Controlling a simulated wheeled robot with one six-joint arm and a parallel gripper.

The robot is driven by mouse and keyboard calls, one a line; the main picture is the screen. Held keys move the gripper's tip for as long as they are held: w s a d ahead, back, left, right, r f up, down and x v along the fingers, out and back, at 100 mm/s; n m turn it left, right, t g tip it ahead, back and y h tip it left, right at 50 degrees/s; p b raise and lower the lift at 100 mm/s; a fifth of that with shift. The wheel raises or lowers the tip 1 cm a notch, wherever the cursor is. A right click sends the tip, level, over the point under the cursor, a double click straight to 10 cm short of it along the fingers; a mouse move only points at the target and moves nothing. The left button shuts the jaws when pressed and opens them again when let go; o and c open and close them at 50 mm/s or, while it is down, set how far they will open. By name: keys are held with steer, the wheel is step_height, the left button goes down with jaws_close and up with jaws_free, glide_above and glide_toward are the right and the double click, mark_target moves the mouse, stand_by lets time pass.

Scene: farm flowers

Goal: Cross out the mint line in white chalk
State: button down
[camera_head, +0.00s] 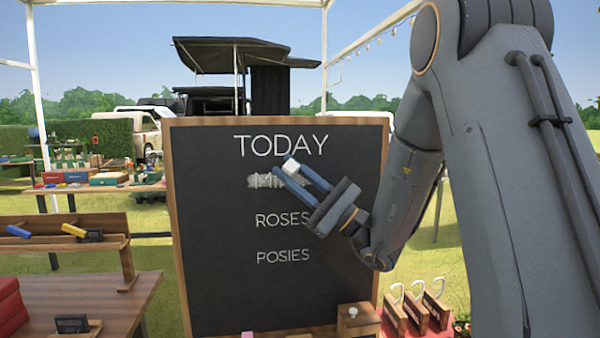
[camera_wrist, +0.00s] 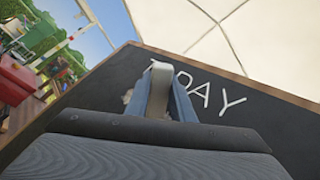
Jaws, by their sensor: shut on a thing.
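My gripper (camera_head: 291,172) is shut on a white chalk (camera_head: 291,165) at the right end of that smear. The chalk also shows between the blue fingers in the wrist view (camera_wrist: 158,92). Whether its tip touches the board is hard to tell.
A pink piece (camera_head: 248,334) and a small wooden box (camera_head: 358,321) with a white knob sit at the board's foot. A wooden rack (camera_head: 70,243) holds blue and yellow items at left. Hooked wooden holders (camera_head: 418,307) stand at lower right.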

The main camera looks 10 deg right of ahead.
steer(key=shift+w+a, duration=0.15)
steer(key=shift+a, duration=4.35)
steer(key=s, duration=0.6)
steer(key=s, duration=0.3)
steer(key=shift+a, duration=0.1)
steer(key=shift+w, duration=0.15)
steer(key=shift+w+f+b, duration=0.15)
steer(key=shift+w+b, duration=0.75)
steer(key=shift+w, duration=3)
